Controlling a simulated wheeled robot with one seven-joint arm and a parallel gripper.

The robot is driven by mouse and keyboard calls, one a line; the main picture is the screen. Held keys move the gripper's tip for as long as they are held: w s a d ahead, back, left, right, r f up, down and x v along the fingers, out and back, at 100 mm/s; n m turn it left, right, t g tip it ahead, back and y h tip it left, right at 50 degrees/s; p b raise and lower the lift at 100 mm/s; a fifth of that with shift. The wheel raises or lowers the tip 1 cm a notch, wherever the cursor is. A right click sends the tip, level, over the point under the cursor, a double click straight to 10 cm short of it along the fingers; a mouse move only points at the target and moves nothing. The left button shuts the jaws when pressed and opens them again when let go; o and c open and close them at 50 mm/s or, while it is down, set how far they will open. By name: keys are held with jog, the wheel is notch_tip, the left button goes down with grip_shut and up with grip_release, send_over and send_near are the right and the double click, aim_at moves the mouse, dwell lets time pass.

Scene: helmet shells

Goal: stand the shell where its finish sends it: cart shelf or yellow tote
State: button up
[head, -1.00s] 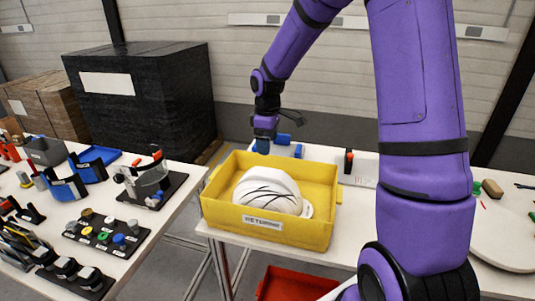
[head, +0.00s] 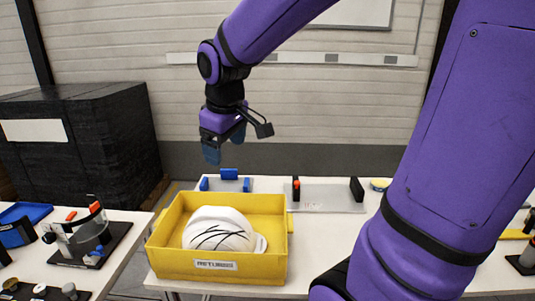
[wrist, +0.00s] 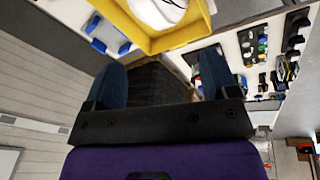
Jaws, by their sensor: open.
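A white helmet shell (head: 217,232) with black crossing lines on its surface rests inside the yellow tote (head: 215,267), which carries a white label on its front. In the wrist view, part of the shell (wrist: 158,10) and a corner of the tote (wrist: 172,42) show at the top. My gripper (head: 222,150) is above and behind the tote, apart from it. Its blue fingers are spread with nothing between them, as the wrist view also shows (wrist: 155,82). I cannot make out a cart shelf.
Behind the tote, a grey fixture with blue blocks (head: 228,182) and a grey plate with dark uprights (head: 328,195) stand on the white table. A side table at left holds a curved part on a black base (head: 90,245). Black wrapped boxes (head: 80,145) stand behind.

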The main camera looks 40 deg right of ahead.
jog(key=s+r+m+t, duration=0.1)
jog(key=s+m, duration=0.1)
jog(key=s, duration=0.5)
jog(key=s+a+r+m+t+y, duration=0.1)
jog(key=s+r+m, duration=0.1)
jog(key=s, duration=0.6)
jog(key=shift+a+r, duration=0.15)
jog(key=shift+a, duration=0.1)
